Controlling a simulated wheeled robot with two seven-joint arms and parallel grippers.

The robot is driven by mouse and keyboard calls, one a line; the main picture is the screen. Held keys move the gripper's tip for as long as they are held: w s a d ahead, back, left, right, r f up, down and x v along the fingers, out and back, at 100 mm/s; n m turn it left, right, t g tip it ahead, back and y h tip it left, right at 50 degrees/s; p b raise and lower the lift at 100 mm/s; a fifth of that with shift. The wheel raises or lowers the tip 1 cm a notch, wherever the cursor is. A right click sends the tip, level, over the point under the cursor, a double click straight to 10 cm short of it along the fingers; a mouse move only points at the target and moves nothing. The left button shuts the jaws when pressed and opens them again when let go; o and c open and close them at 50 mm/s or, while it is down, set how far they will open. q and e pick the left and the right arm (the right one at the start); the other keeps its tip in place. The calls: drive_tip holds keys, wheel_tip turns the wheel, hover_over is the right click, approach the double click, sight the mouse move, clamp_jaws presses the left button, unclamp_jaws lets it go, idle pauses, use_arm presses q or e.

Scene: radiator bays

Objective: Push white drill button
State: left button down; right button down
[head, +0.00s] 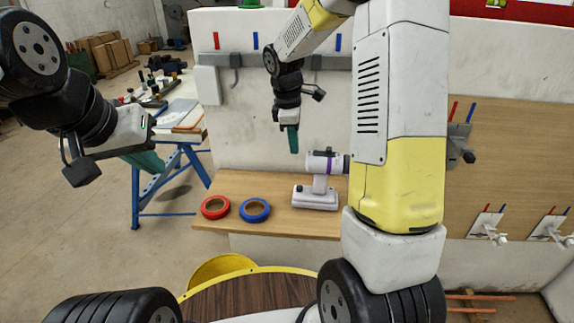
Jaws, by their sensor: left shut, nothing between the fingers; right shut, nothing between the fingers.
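A white drill (320,182) stands upright on the wooden shelf (275,183). It has a purple ring, a wide white base and a dark front end pointing right, partly behind or beside my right arm. Its button is too small to make out. My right gripper (293,140) hangs pointing down with its teal fingers shut and empty. In the picture it is above and left of the drill, apart from it. My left gripper (148,162) is at the far left, away from the drill, with its teal fingers shut and empty.
A red tape roll (215,207) and a blue tape roll (254,210) lie on the shelf left of the drill. A wall rail (230,61) with hooks runs behind. A blue-legged workbench (173,170) with tools stands left. My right arm hides part of the shelf.

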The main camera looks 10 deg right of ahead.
sight(299, 188)
drive_tip(key=f, duration=0.4)
drive_tip(key=d+f, duration=0.1)
drive_tip(key=f, duration=0.4)
drive_tip(key=d+f, duration=0.1)
drive_tip(key=f, duration=0.4)
drive_tip(key=shift+w, duration=0.4)
drive_tip(key=shift+s+f, duration=0.2)
drive_tip(key=shift+f, duration=0.8)
wheel_tip(299, 188, up, 14)
drive_tip(key=a, duration=0.2)
drive_tip(key=shift+s+r, duration=0.15)
drive_tip(key=shift+r, duration=0.1)
